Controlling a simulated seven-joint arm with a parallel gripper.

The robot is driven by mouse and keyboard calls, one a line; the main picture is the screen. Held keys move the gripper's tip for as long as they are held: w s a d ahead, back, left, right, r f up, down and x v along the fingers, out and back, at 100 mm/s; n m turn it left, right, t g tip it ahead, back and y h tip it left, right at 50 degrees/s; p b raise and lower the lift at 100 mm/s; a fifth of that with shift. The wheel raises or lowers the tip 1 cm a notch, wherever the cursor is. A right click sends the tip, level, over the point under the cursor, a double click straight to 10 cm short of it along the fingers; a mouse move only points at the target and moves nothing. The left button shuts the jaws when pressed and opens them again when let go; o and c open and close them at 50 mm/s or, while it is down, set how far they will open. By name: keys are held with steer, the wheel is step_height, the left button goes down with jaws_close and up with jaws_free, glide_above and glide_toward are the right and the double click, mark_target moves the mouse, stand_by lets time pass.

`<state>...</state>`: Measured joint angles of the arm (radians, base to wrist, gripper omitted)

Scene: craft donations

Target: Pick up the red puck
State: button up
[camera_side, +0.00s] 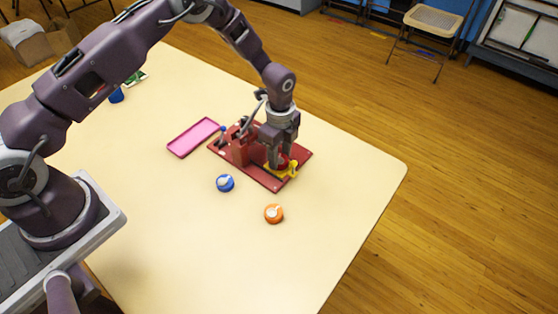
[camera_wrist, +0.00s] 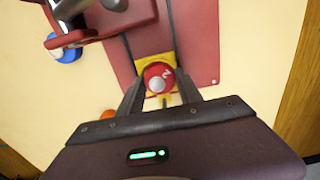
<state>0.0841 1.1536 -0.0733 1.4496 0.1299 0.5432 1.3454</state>
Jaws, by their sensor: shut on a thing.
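The red puck (camera_wrist: 158,77) shows in the wrist view between my two fingers, with a pale mark on its top. My gripper (camera_wrist: 160,92) is shut on it. The puck is over or on a yellow piece (camera_wrist: 146,62) on the dark red board; I cannot tell whether they touch. In the side view my gripper (camera_side: 279,162) points down at the board's right part, and the red puck (camera_side: 282,160) is mostly hidden by the fingers.
The dark red board (camera_side: 258,172) carries a raised red block (camera_side: 240,150). A blue puck (camera_side: 225,183) and an orange puck (camera_side: 274,213) lie on the table in front. A pink tray (camera_side: 193,138) lies to the left. The table's right side is clear.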

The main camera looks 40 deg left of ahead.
mark_target(280, 159)
steer(key=shift+r, duration=3.75)
